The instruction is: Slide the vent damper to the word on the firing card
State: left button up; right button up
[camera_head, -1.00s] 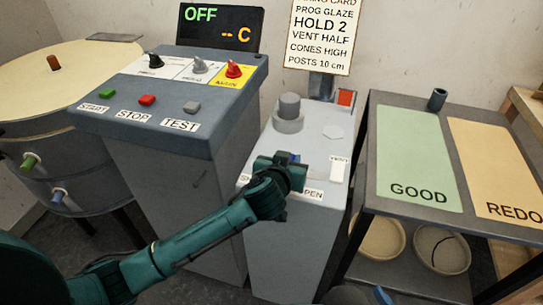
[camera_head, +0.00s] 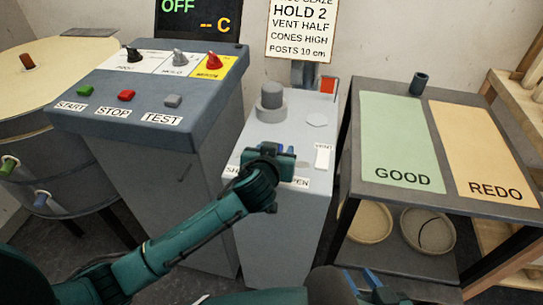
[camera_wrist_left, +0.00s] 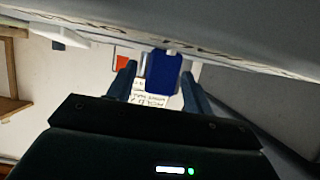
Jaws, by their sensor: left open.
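The firing card (camera_head: 300,28) on the back wall reads VENT HALF. The vent damper's knob is a blue block (camera_wrist_left: 163,72) in the left wrist view. My left gripper (camera_wrist_left: 160,88) is open, with one dark finger on each side of the knob; I cannot tell if they touch it. In the head view my left gripper (camera_head: 272,152) is over the front of the grey vent box (camera_head: 275,235). It hides the middle of the damper scale, between the partly covered SHUT and OPEN (camera_head: 298,183) labels. My right gripper (camera_head: 362,282) is at the bottom edge, its blue fingers apart and empty.
A control console (camera_head: 150,85) with knobs and buttons stands left of the vent box. A round kiln (camera_head: 30,70) is at the far left. A grey table (camera_head: 350,160) with GOOD and REDO mats is at the right. A grey knob (camera_head: 271,95) stands behind my left gripper.

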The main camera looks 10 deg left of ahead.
pick_arm(q)
jog(key=v, duration=1.3)
jog(key=shift+p, duration=0.35)
jog(key=shift+w, duration=0.1)
